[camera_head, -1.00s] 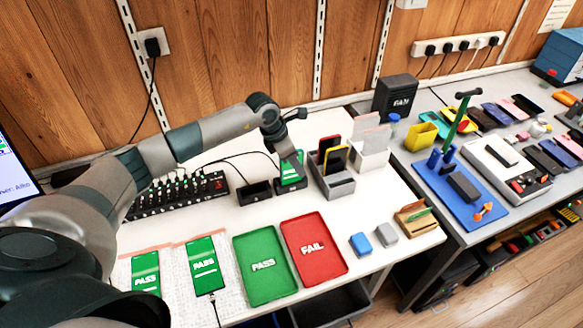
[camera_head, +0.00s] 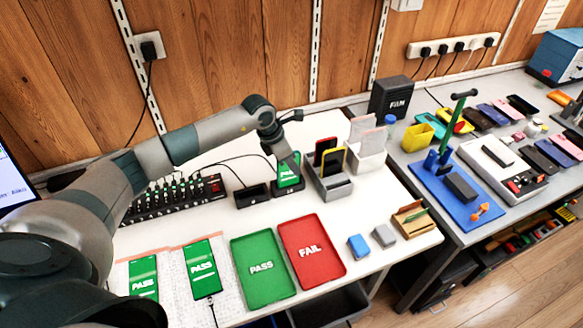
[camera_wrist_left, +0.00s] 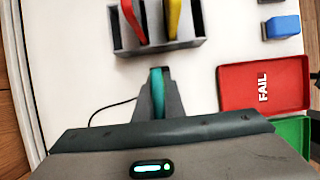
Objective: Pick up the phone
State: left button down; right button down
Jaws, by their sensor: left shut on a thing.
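A phone (camera_head: 286,176) with a green screen stands upright in a small black dock (camera_head: 289,189) in the middle of the white table. My left gripper (camera_head: 290,165) reaches down from above and is shut on this phone's upper part. In the left wrist view the phone's thin teal edge (camera_wrist_left: 157,88) shows between the fingers of the left gripper (camera_wrist_left: 157,80). In the head view the fingers hide part of the screen. I cannot tell whether the phone's bottom still touches the dock. My right gripper is not in view.
An empty black dock (camera_head: 251,195) stands left of the phone. A grey rack (camera_head: 331,187) with a red and a yellow phone stands close on the right. Green PASS (camera_head: 263,294) and red FAIL (camera_head: 336,268) trays lie in front. Two PASS phones (camera_head: 203,268) lie on pads at front left.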

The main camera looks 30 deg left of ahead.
aim_at(299, 150)
pick_arm(q)
notch_tip(299, 150, up, 10)
jog(key=p, duration=0.4)
jog(key=shift+d, duration=0.1)
dwell(0.5)
jog(key=s+d+r+m+g+h+b, duration=0.1)
jog(key=s+d+r+m+g, duration=0.25)
jog(key=s+d+m, duration=0.75)
jog(key=s+r+m+g+y+b, duration=0.2)
jog(key=s+m+g+y, duration=0.2)
jog(key=s+m, duration=0.7)
jog(key=m, duration=0.5)
jog(key=shift+r+m, duration=0.3)
jog(key=shift+r, duration=0.1)
jog(key=shift+w, duration=0.15)
